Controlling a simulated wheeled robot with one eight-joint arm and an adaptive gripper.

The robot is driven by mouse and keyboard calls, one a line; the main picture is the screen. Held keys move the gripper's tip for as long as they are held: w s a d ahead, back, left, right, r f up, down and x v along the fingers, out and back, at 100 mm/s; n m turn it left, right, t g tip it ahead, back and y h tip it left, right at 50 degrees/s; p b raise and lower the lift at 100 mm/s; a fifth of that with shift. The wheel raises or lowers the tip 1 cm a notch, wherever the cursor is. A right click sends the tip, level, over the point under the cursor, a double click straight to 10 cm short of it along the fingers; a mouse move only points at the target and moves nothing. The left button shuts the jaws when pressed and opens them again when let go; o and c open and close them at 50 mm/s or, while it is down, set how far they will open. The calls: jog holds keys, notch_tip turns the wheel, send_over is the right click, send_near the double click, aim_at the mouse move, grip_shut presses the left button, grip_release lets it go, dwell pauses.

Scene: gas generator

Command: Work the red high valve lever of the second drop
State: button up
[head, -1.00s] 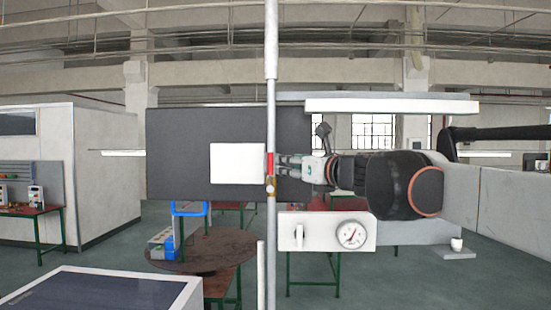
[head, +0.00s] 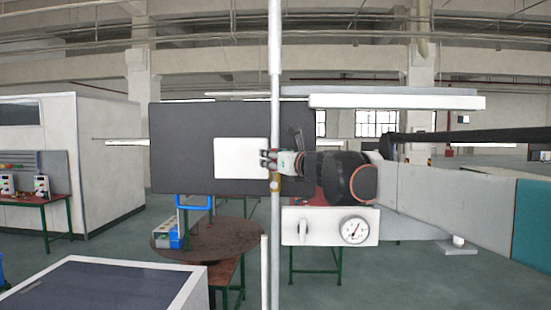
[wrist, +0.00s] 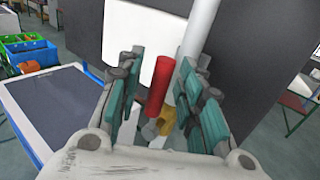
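The red valve lever (wrist: 158,88) stands between the two teal-padded fingers of my gripper (wrist: 160,100) in the wrist view. The fingers are apart, with gaps visible beside the lever. A brass valve body (wrist: 165,122) sits at the lever's lower end, beside the pale vertical pipe (wrist: 201,30). In the head view my gripper (head: 269,160) reaches in from the right and overlaps the pipe (head: 275,100). There the fingers mostly hide the lever, and a bit of brass (head: 275,184) shows just below them.
A dark panel (head: 180,150) with a white plate (head: 240,158) stands behind the pipe. A white box with a gauge (head: 355,230) is to the lower right. A shorter thin pipe (head: 264,270) rises at the left. A dark-topped unit (head: 125,285) is at the lower left.

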grip_shut()
jog(key=shift+d+f, duration=0.1)
jog(key=shift+d, duration=0.05)
jog(key=d+f+m+t+h+b, duration=0.4)
jog(key=m+h+b, duration=0.1)
jog(key=m, duration=0.7)
jog(key=d+f+m+t+h+b, duration=0.3)
jog(key=m+b, duration=0.5)
jog(key=m, duration=0.5)
jog(key=shift+s+d+f+t+h, duration=0.15)
jog(key=shift+d+f+t+h, duration=0.25)
jog(key=shift+t+h, duration=0.85)
jog(key=shift+f, duration=0.1)
